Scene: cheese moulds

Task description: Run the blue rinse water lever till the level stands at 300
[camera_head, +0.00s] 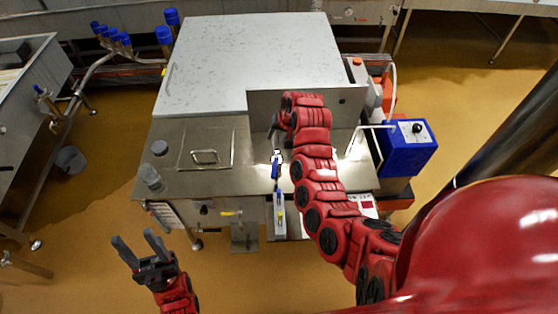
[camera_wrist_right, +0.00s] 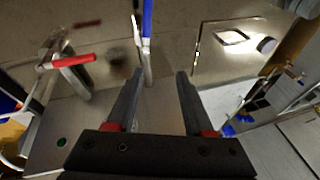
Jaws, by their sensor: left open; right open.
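A blue-handled lever (camera_head: 275,171) stands near the front edge of the steel worktop in the head view. In the right wrist view the blue handle (camera_wrist_right: 147,18) sits on a metal stem, beyond and between the fingertips of my right gripper (camera_wrist_right: 159,74). That gripper is open with nothing visibly held. In the head view it is mostly hidden behind my right arm. My left gripper (camera_head: 139,246) is open and empty, low at the left, in front of the worktop. A small red display (camera_head: 367,205) shows at the front right; I cannot read its figures.
A red-handled lever (camera_wrist_right: 73,60) stands left of the blue one in the wrist view. A big pale lid (camera_head: 250,60) covers the back. A blue box (camera_head: 408,150) with a black knob stands right. A hatch with a handle (camera_head: 205,157) lies left of the lever.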

